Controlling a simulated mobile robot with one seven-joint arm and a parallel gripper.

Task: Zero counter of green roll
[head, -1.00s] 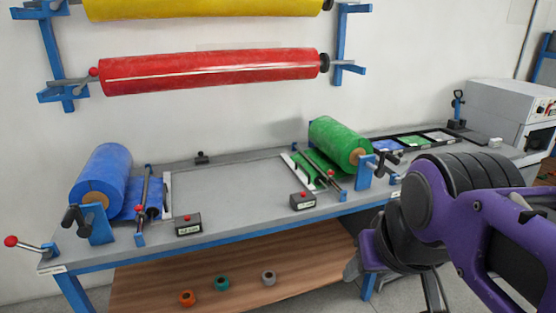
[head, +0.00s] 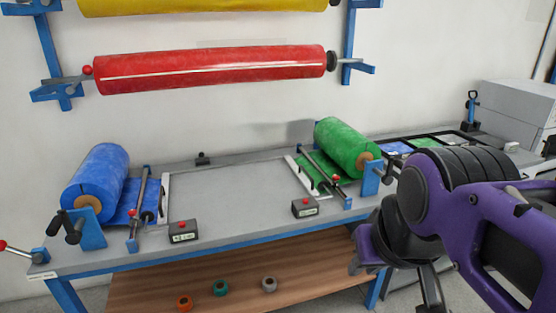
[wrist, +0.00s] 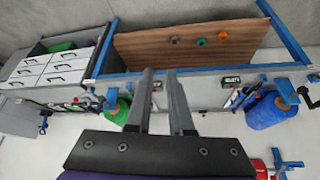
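The green roll (head: 347,148) lies on its stand at the right end of the grey bench. Its counter (head: 305,207), a small dark box with a red button on top and a pale display, stands on the front edge, left of the roll. The display is too small to read. My gripper (head: 400,275) hangs in front of the bench at the lower right, apart from the counter. In the wrist view, the picture is upside down and my gripper (wrist: 160,75) shows two separate fingers with an empty gap. The green roll (wrist: 118,108) is partly hidden there.
A blue roll (head: 97,180) with a similar counter (head: 184,232) is at the bench's left end. A red roll (head: 210,69) hangs on the wall rack. Several tape rings lie on the wooden lower shelf (head: 235,270). The bench middle (head: 220,185) is clear.

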